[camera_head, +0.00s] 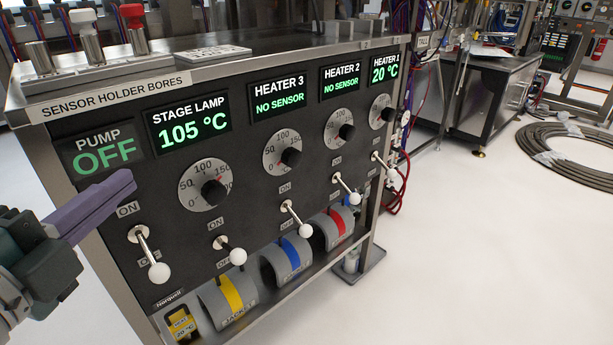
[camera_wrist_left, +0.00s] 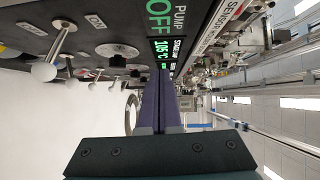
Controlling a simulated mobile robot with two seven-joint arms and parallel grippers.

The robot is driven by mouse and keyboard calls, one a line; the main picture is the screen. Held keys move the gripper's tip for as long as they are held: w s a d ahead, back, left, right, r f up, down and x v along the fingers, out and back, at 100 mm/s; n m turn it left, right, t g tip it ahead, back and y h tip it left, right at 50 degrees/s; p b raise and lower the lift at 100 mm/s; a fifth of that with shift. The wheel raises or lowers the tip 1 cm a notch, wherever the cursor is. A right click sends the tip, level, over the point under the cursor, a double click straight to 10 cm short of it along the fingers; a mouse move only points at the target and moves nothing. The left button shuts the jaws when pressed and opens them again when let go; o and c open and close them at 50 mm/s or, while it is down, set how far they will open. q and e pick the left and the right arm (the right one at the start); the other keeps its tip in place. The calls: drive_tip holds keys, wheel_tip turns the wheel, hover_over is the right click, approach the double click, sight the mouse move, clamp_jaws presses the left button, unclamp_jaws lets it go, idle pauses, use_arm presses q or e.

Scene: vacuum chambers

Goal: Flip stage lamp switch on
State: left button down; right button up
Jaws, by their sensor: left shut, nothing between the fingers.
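The stage lamp switch (camera_head: 234,254) is a metal toggle with a white ball, below the stage lamp dial (camera_head: 203,186). Its lever points down, toward the OFF label and away from ON. The stage lamp display (camera_head: 189,127) reads 105 °C. My left gripper (camera_head: 130,182) has purple fingers, shut and empty, in front of the panel's left part, left of the stage lamp switch and above the pump switch (camera_head: 152,256). In the left wrist view the shut fingers (camera_wrist_left: 158,82) point along the panel, and the pump switch ball (camera_wrist_left: 44,71) is nearest. My right gripper is out of view.
Heater switches (camera_head: 297,217) with white balls stand in a row to the right, levers also down. The pump display (camera_head: 101,153) reads OFF. Coloured-band cylinders (camera_head: 231,293) sit on a shelf below. Sensor holders stand on top. The floor at right is clear up to coiled hoses (camera_head: 570,150).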

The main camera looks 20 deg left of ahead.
sight(231, 251)
use_arm(q)
drive_tip(key=s+d+f+m+t+h+b, duration=0.1)
drive_tip(key=d+f+m+h+b, duration=0.15)
drive_tip(key=f+b, duration=0.6)
drive_tip(key=s+d+f+m+h+b, duration=0.15)
drive_tip(key=f+m+b, duration=0.25)
drive_tip(key=f+b, duration=0.4)
drive_tip(key=s+d+f+m+t+h+b, duration=0.1)
drive_tip(key=s+f+m+h+b, duration=0.15)
drive_tip(key=f+b, duration=0.55)
drive_tip(key=w+r, duration=0.1)
drive_tip(key=w, duration=1.2)
drive_tip(key=shift+w+a+r+m, duration=0.3)
drive_tip(key=shift+w+a+m, duration=0.05)
drive_tip(key=shift+w+m, duration=0.05)
